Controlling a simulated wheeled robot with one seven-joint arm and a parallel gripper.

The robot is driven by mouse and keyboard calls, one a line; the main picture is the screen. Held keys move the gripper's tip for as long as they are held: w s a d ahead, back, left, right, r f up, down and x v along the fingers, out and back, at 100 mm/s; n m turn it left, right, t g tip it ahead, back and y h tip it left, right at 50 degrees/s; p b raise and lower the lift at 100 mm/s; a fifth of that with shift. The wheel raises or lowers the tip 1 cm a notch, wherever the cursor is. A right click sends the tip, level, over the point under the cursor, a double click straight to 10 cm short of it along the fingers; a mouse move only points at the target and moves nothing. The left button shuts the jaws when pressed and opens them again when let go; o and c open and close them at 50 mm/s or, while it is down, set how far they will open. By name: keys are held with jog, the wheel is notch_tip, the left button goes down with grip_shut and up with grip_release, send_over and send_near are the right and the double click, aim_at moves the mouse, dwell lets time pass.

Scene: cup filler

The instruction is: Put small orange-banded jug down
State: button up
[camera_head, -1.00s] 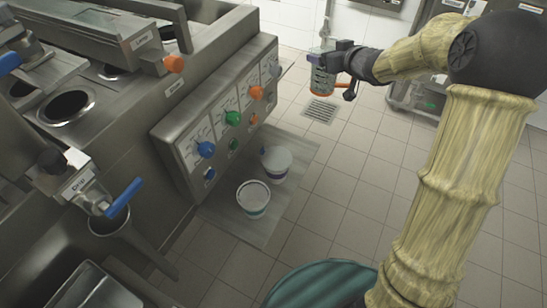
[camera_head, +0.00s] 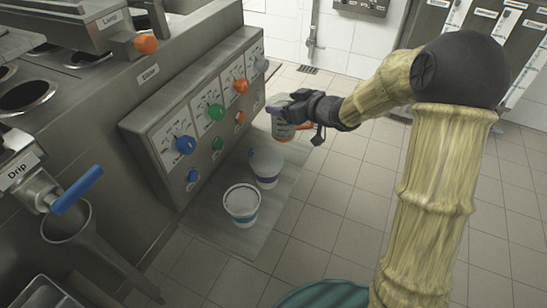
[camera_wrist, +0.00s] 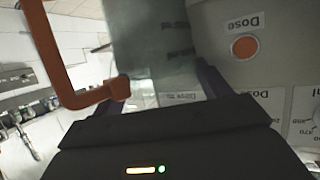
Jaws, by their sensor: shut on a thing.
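The small orange-banded jug (camera_head: 279,129) is clear, with an orange band near its bottom. My gripper (camera_head: 289,110) is shut on it and holds it upright by the far end of the dosing panel. In the wrist view the jug's clear wall (camera_wrist: 150,40) is between my fingers, and its orange handle (camera_wrist: 52,62) sticks out to the left. The jug is over or near the far end of the grey metal shelf (camera_head: 232,238). I cannot tell whether its base touches, as the underside is hidden.
The panel (camera_head: 190,130) with coloured knobs rises close on the left. Tiled floor (camera_head: 360,200) lies open to the right.

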aim_at(285, 127)
notch_tip(285, 127, down, 5)
jog(key=shift+b, duration=1.1)
jog(key=shift+f+b, duration=1.1)
jog(key=shift+f, duration=0.95)
jog(key=o, duration=1.7)
jog(key=shift+r, duration=0.1)
